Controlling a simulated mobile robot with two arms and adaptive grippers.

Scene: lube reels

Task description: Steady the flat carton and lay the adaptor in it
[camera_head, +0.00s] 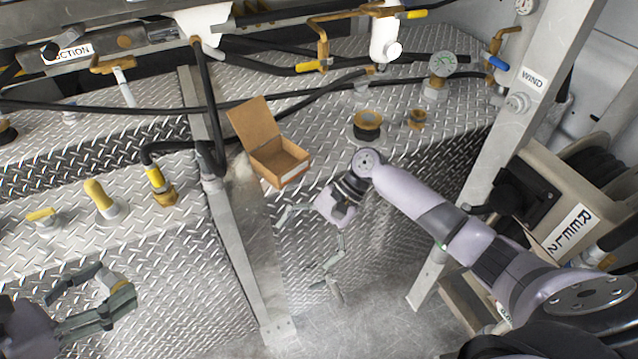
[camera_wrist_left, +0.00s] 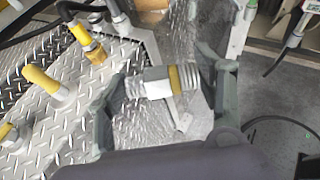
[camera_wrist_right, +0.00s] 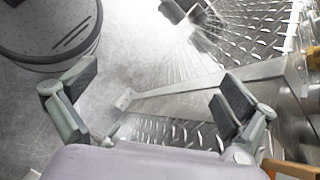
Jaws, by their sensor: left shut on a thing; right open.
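The adaptor (camera_wrist_left: 165,81), a threaded metal fitting with a yellow band, lies crosswise between the fingers of my left gripper (camera_wrist_left: 165,88), which is shut on it. In the head view my left gripper (camera_head: 112,281) is at the lower left, well away from the carton; the adaptor is hard to make out there. The flat brown carton (camera_head: 279,165) sits on the diamond-plate ledge with its lid up at the back and its inside empty. My right gripper (camera_head: 306,254) is open and empty, in front of and below the carton, apart from it. The carton's edge shows in the right wrist view (camera_wrist_right: 292,168).
A metal post (camera_head: 232,240) stands between my left gripper and the carton. Yellow-handled valves (camera_head: 103,199) and black hoses (camera_head: 206,105) lie left and behind. Brass fittings (camera_head: 367,124) stand right of the carton. A round bin (camera_wrist_right: 45,35) is on the floor.

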